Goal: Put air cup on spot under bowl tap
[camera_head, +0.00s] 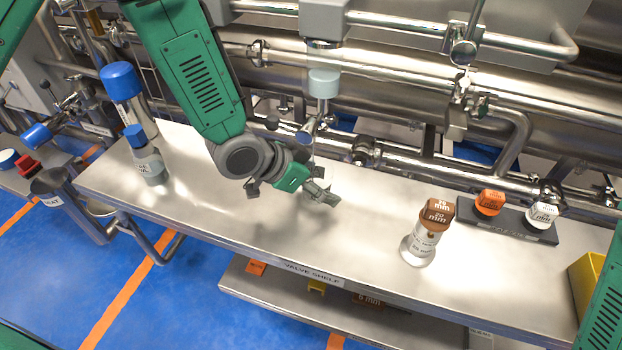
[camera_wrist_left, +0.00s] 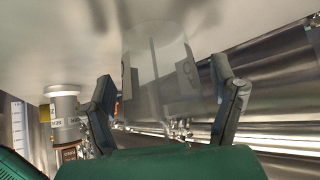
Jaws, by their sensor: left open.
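My left gripper (camera_head: 322,193) is open above the middle of the steel shelf in the head view; its two fingers stand apart in the left wrist view (camera_wrist_left: 168,100). A see-through cylinder, which looks like a clear cup (camera_wrist_left: 158,58), shows between and beyond these fingers. No contact with the fingers is clear, and I cannot make the cup out in the head view. A pale blue-green cylinder (camera_head: 323,83) hangs under a grey box behind the shelf, with a small metal tap (camera_head: 308,130) below it. I cannot tell which fitting is the bowl tap, and no marked spot is distinct.
The steel shelf (camera_head: 240,235) holds a blue-capped bottle (camera_head: 150,165) at left and a brown-topped metal cylinder (camera_head: 420,246) at right. A dark rack (camera_head: 510,226) bears orange and white caps. A yellow bin (camera_head: 588,290) stands at far right. Pipes run behind.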

